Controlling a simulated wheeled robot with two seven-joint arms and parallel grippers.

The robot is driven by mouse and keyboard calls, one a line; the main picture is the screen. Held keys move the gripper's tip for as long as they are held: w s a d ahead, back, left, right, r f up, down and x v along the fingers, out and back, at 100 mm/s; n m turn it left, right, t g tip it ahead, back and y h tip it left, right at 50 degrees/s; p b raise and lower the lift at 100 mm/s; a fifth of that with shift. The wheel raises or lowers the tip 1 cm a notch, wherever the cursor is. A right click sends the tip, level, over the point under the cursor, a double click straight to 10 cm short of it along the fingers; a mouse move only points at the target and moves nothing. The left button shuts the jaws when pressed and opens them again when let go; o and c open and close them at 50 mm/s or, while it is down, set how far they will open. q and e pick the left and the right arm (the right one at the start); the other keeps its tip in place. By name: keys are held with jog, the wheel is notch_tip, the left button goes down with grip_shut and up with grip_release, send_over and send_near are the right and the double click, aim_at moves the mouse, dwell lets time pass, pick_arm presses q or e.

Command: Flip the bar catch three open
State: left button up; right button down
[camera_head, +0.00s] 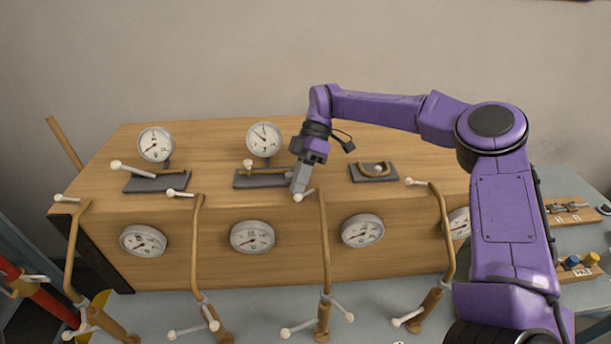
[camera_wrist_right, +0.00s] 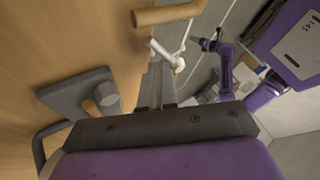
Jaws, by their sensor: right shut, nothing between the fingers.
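Along the front of the wooden box (camera_head: 290,215) stand several brown bars with white-tipped handles. The third bar from the left (camera_head: 325,240) has a white knob (camera_head: 311,192) at its top. My right gripper (camera_head: 299,188) is shut and empty, pointing down right by that knob at the box's front top edge. I cannot tell whether they touch. In the right wrist view the shut fingers (camera_wrist_right: 158,86) lie beside a white-tipped handle (camera_wrist_right: 168,54) and a brown bar end (camera_wrist_right: 168,14). A purple arm (camera_wrist_right: 226,65) of mine shows small there; its gripper's state is unclear.
Dark plates with fittings lie on the box top: left (camera_head: 158,184), middle (camera_head: 250,182) and right (camera_head: 374,179). Round gauges stand behind two of them, and several more gauges (camera_head: 252,237) are on the front. Small wooden blocks (camera_head: 575,213) lie at right.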

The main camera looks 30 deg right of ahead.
jog(key=shift+s+a+b, duration=0.1)
jog(key=shift+s+b, duration=0.15)
jog(key=shift+b, duration=0.1)
dwell(0.4)
jog(key=shift+d+r+p, duration=0.15)
jog(key=shift+d+p, duration=0.2)
jog(key=shift+w+d, duration=0.1)
jog(key=shift+d, duration=0.35)
